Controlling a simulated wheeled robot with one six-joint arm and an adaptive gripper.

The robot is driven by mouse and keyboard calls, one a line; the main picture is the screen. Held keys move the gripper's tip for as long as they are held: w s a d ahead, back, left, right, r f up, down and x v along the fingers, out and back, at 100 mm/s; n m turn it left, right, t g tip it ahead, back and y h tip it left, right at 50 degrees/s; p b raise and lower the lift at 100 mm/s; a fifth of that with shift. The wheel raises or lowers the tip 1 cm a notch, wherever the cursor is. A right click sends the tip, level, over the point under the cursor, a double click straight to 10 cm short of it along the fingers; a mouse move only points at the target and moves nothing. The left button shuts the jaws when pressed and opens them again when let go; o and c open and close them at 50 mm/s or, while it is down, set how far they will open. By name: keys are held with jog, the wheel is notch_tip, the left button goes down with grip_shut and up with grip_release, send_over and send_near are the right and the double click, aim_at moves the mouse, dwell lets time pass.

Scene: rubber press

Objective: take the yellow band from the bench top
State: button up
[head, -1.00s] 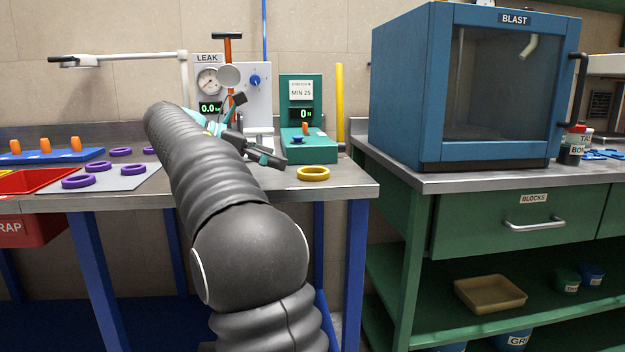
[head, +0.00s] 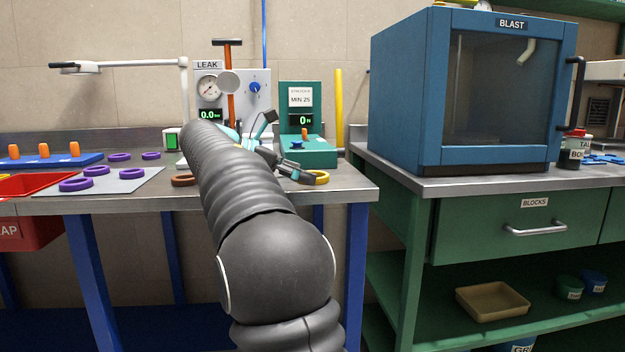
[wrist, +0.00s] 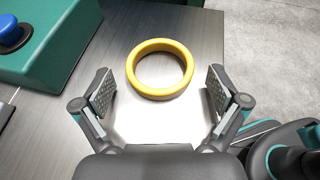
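The yellow band (wrist: 133,77) lies flat on the steel bench top (wrist: 137,130), near its right edge. In the head view the band (head: 321,178) is partly hidden behind my gripper (head: 300,172). In the wrist view my gripper (wrist: 160,95) is open, with one finger pad on the left of the band and one on the right. There are gaps between both pads and the band. The band sits slightly ahead of the pads. I cannot tell how high the fingers are above the bench.
A green tester (head: 312,150) with a blue knob (wrist: 12,35) stands close to the left of the band. Purple bands (head: 76,185) lie on a grey mat at left, and a brown band (head: 183,180) is beside my arm. The bench ends just right of the yellow band.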

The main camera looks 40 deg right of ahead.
jog(key=c, duration=0.8)
jog(key=shift+o, duration=0.2)
jog(key=shift+r, duration=0.15)
